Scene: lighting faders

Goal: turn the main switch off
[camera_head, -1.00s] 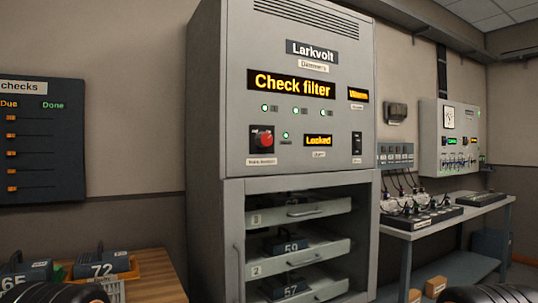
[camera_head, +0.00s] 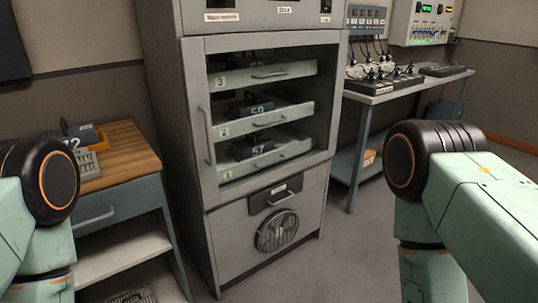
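The grey dimmer cabinet (camera_head: 190,130) stands in the middle of the head view, but its upper panel is cut off by the top edge. Only the dark lower edge of the red-knob switch's plate (camera_head: 217,3) shows, above a small white label (camera_head: 221,16) too small to read for sure. The red knob itself is out of view, so its position cannot be seen. My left arm comes in at the left and my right arm at the right. Neither gripper is in view.
Behind the cabinet's glazed door frame (camera_head: 326,110) sit shelves with numbered modules. A grey bench (camera_head: 395,92) with cabled gear stands right. Floor shows between cabinet and bench.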

